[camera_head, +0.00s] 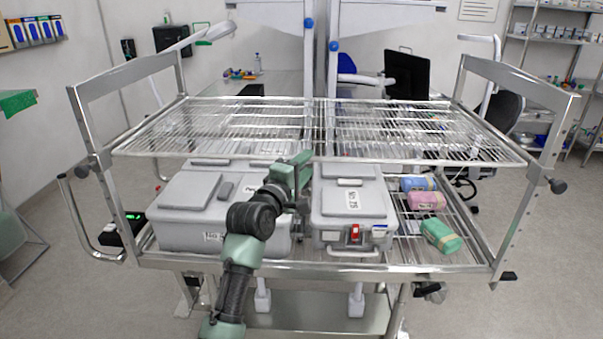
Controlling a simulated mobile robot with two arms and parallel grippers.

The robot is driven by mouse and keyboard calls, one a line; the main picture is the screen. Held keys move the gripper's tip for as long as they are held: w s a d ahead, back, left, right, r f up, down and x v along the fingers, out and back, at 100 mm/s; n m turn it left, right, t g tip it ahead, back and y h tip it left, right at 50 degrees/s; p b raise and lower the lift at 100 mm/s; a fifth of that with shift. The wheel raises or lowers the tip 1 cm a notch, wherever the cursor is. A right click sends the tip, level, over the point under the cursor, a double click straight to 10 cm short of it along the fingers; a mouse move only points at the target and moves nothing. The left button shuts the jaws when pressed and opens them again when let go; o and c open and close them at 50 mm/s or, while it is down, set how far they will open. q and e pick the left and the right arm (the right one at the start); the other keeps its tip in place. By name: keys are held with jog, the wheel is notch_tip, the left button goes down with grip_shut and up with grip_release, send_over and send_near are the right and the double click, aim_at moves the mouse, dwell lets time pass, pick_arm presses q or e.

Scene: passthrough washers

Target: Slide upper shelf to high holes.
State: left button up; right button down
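The upper shelf (430,161) is a wire rack spanning the cart between two metal end frames, the left frame (90,120) and the right frame (562,130). It sits roughly level, below the top bars of the frames. A dark knob (82,172) shows at the left frame and another knob (557,186) at the right frame. The holes are too small to make out. My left gripper (300,170) is at the middle of the shelf's front edge, just under or against it; I cannot tell whether it touches. Its fingers are not clear. My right gripper is not in view.
Below the shelf, a wide grey case (185,205) and a smaller grey case (350,200) with a red latch stand on the lower rack. Blue, pink and green packs (440,236) lie at the right. The upper shelf looks empty. A desk and monitor (408,75) stand behind.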

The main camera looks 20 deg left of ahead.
pick_arm(q)
jog(key=shift+s+a, duration=0.1)
jog(key=shift+s, duration=1.05)
